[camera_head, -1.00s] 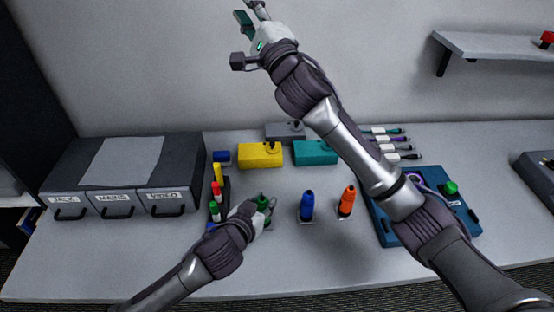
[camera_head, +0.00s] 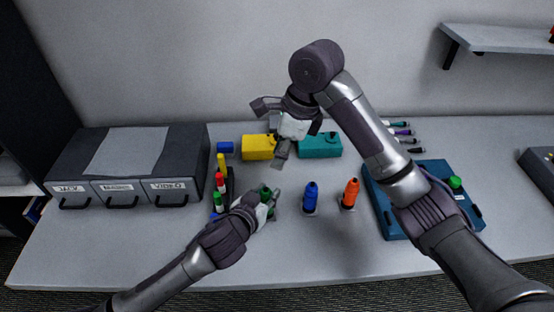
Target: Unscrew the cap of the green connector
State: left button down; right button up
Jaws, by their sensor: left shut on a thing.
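The green connector (camera_head: 265,192) stands on the table left of the blue connector. My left gripper (camera_head: 272,203) is shut on it, and the gripper hides much of its body. My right gripper (camera_head: 281,155) hangs above and behind the green connector, fingers pointing down, apart from it. The fingers overlap in the view, so I cannot tell whether they are open or shut.
A blue connector (camera_head: 311,198) and an orange connector (camera_head: 350,194) stand to the right. A row of coloured markers (camera_head: 220,182) stands close left. Yellow (camera_head: 258,148) and teal (camera_head: 322,146) boxes lie behind. A blue tray (camera_head: 385,222) is at right, drawers (camera_head: 128,190) at left.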

aim_at(266, 188)
pick_arm(q)
jog(key=shift+f, duration=0.15)
pick_arm(e)
jog(key=x, duration=1.2)
jog(key=shift+d, duration=0.1)
grip_shut()
pick_arm(q)
jog(key=shift+a, duration=0.1)
pick_arm(e)
jog(key=shift+o, duration=1.6)
grip_release()
jog(key=shift+r, duration=2.3)
pick_arm(q)
jog(key=c, duration=0.8)
grip_release()
